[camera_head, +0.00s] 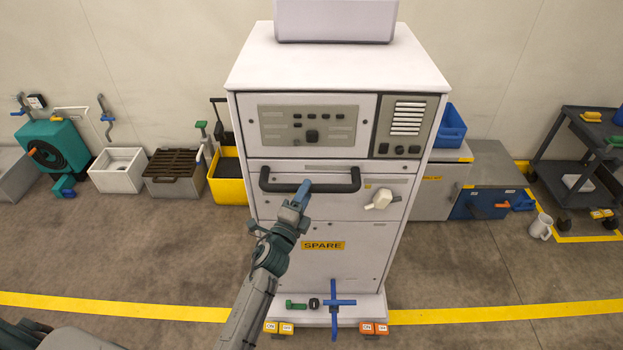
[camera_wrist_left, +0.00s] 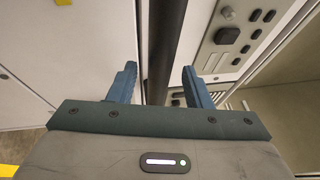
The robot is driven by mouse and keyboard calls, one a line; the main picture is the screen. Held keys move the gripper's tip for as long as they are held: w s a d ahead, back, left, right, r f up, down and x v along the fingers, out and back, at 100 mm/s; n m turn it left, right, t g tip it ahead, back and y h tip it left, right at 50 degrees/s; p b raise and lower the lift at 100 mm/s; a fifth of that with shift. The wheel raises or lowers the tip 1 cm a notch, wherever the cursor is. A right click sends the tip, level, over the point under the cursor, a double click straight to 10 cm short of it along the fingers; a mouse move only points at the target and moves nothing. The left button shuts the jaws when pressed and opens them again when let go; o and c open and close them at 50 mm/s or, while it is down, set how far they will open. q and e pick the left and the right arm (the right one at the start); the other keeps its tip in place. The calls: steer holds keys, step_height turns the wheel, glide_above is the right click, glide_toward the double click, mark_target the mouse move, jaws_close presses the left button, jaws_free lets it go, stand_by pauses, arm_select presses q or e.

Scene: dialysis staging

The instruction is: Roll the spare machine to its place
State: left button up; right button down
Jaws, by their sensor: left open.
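The spare machine (camera_head: 340,210) is a tall white cabinet with a yellow SPARE label (camera_head: 323,245), standing in the middle of the head view. A dark horizontal handle (camera_head: 335,187) crosses its front below the control panel. My left gripper (camera_head: 303,190) is at the left-middle part of this handle. In the left wrist view my left gripper (camera_wrist_left: 158,85) is open, and the dark handle (camera_wrist_left: 162,40) runs between its two blue fingers without visible clamping. The machine's base has pedals marked ON and OFF, an orange one (camera_head: 374,328) and a yellow one (camera_head: 278,327). My right gripper is not in view.
A yellow floor line (camera_head: 480,313) passes by the machine's base. Left along the wall are a yellow bin (camera_head: 228,190), a grated box (camera_head: 174,187) and a white basin (camera_head: 118,183). Right are cabinets (camera_head: 440,200), a white jug (camera_head: 541,227) and a dark cart (camera_head: 560,165).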

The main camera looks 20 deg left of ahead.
arm_select(q)
steer(key=shift+x, duration=2.25)
steer(key=shift+c, duration=0.3)
jaws_close()
